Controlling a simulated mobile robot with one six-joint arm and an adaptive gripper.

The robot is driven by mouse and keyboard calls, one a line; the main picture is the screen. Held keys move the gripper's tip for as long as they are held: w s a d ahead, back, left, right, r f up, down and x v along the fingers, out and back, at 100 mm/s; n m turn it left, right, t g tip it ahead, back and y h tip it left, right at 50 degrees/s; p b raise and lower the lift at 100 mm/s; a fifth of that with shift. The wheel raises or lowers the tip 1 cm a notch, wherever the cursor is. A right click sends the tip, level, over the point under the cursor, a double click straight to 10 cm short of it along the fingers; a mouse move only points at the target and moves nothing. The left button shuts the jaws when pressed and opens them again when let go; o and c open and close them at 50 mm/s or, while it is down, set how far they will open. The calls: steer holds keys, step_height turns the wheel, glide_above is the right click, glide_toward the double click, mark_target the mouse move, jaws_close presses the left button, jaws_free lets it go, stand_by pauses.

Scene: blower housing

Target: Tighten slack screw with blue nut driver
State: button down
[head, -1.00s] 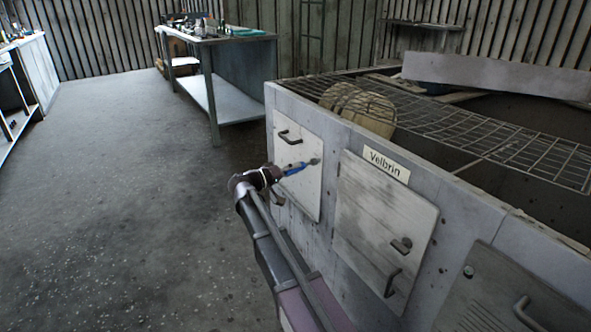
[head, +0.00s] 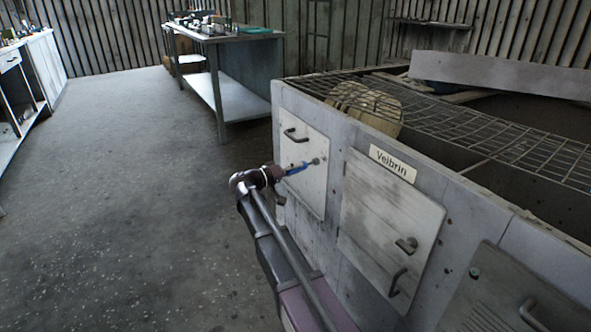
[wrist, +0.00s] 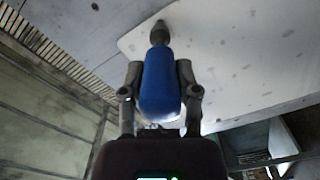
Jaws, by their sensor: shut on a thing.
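My gripper (head: 277,173) is shut on the blue nut driver (head: 297,168), in front of the left door panel (head: 312,188) of the grey housing. In the wrist view the driver's blue handle (wrist: 160,88) sits between both fingers, and its dark metal socket (wrist: 158,33) points away at the pale panel. The screw head itself is hidden or too small to make out behind the socket.
The housing has a middle door (head: 388,222) with two handles, a "Velbrin" label (head: 393,163) and a wire grid (head: 470,120) on top. A workbench (head: 232,85) stands behind; open floor (head: 120,200) lies left.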

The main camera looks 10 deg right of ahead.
steer(key=v, duration=1)
stand_by(0.4)
steer(key=shift+r, duration=0.15)
stand_by(0.4)
